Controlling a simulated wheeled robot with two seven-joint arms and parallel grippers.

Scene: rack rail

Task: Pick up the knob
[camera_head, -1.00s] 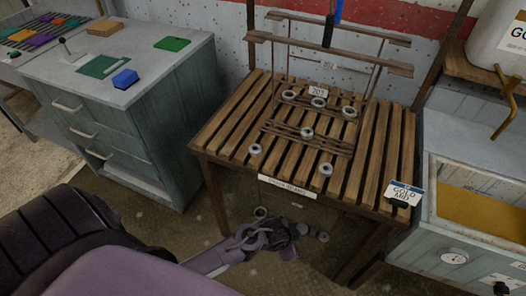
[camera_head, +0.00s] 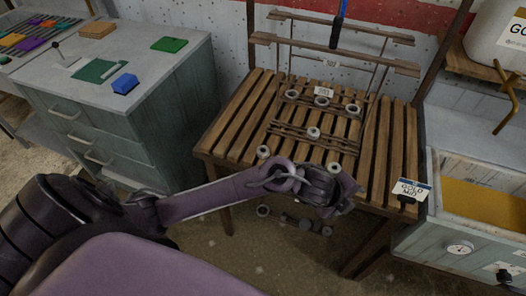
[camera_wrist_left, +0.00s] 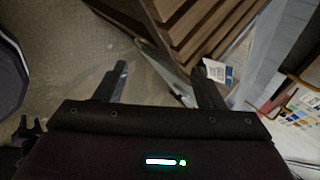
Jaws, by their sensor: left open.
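Several small round grey pieces that look like knobs sit on the slatted wooden table (camera_head: 235,125) in the head view: one at the back left (camera_head: 292,95), one at the back right (camera_head: 353,110), one in the middle (camera_head: 313,133) and one at the front left (camera_head: 263,151). Another (camera_head: 334,168) shows just behind my left gripper (camera_head: 340,197). Which one is the knob, I cannot tell. My left gripper is over the table's front edge. The left wrist view shows its two fingers (camera_wrist_left: 162,85) apart with nothing between them. My right gripper is not in view.
A wooden rack rail (camera_head: 335,55) stands at the back of the table. More round pieces (camera_head: 262,210) show below the front edge. A grey-green cabinet (camera_head: 165,100) stands at left, with a blue block (camera_head: 125,84). A drawer with a dial (camera_head: 460,248) is at right.

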